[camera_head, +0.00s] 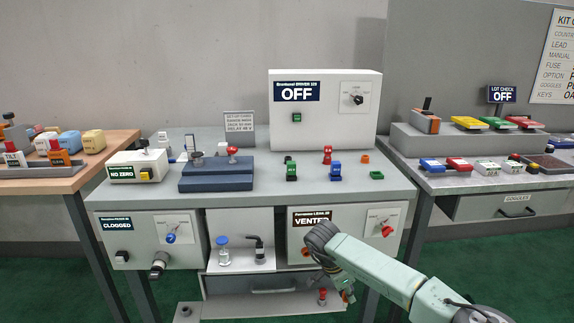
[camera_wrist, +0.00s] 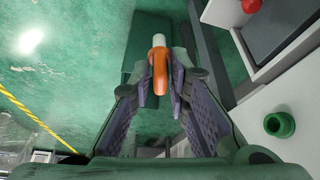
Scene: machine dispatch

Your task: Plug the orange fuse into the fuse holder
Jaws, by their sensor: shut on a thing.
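My gripper (camera_wrist: 161,78) is shut on the orange fuse (camera_wrist: 159,58), a curved orange piece with a pale tip pointing away from the palm. In the head view my gripper (camera_head: 345,290) hangs low in front of the bench, below the box marked VENTED, with the fuse mostly hidden at its fingers. In the wrist view open green floor lies behind the fuse, and the fuse touches nothing but the fingers. I cannot tell which fitting is the fuse holder.
A grey bench (camera_head: 250,207) carries a white box marked OFF (camera_head: 325,120). Small green, red and blue parts stand before it. The VENTED box (camera_head: 345,218) and a drawer (camera_head: 275,284) are close to my arm. A green ring fitting (camera_wrist: 280,124) shows at right.

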